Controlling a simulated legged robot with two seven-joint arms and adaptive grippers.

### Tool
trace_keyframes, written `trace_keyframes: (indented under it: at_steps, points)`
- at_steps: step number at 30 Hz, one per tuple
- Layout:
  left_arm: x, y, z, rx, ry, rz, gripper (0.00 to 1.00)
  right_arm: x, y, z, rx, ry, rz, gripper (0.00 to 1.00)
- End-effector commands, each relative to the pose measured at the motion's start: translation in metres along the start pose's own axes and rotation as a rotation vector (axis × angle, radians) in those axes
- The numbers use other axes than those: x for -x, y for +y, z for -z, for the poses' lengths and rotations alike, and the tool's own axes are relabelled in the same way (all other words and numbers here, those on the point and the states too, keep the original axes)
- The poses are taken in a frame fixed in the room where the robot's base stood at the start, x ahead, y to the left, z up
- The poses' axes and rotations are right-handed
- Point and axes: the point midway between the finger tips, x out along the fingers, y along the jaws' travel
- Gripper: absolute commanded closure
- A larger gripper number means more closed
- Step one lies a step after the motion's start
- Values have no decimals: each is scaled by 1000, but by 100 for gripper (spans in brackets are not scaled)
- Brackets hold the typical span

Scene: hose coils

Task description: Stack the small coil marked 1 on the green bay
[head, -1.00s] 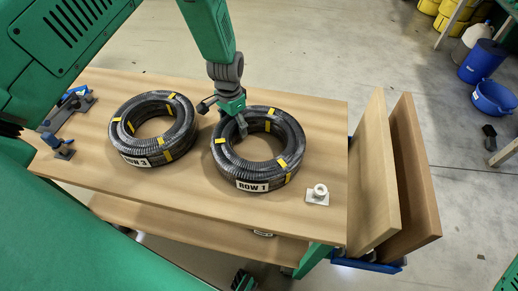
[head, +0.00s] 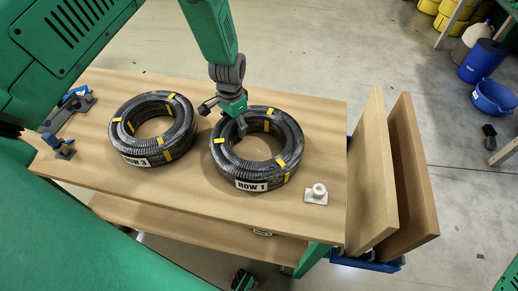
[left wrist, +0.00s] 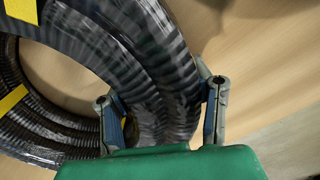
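The black ribbed coil with the ROW 1 label (head: 251,186) and yellow bands lies flat on the wooden table top. A second black coil (head: 128,147), whose label seems to end in 3, lies to its left. My left gripper (head: 242,127) reaches down over the back left wall of the ROW 1 coil. In the left wrist view my left gripper (left wrist: 163,105) has one finger in the ring's hole and one outside. Both fingers appear to press on the coil wall (left wrist: 160,65); the fingertips are partly hidden. I see no green bay.
A white fitting (head: 316,194) sits near the table's right front corner. Two upright wooden boards (head: 372,175) stand at the right end. A lower shelf (head: 200,222) shows below. The back right table corner is clear.

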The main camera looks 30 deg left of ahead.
Motion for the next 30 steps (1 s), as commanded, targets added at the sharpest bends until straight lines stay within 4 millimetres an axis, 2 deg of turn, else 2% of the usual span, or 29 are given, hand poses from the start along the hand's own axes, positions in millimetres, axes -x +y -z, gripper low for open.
trace_keyframes:
  at_steps: [30]
  points:
    - [14, 1, 1, 1, 4, -1, 100, 10, 0, 1, 0, 0, 0, 60]
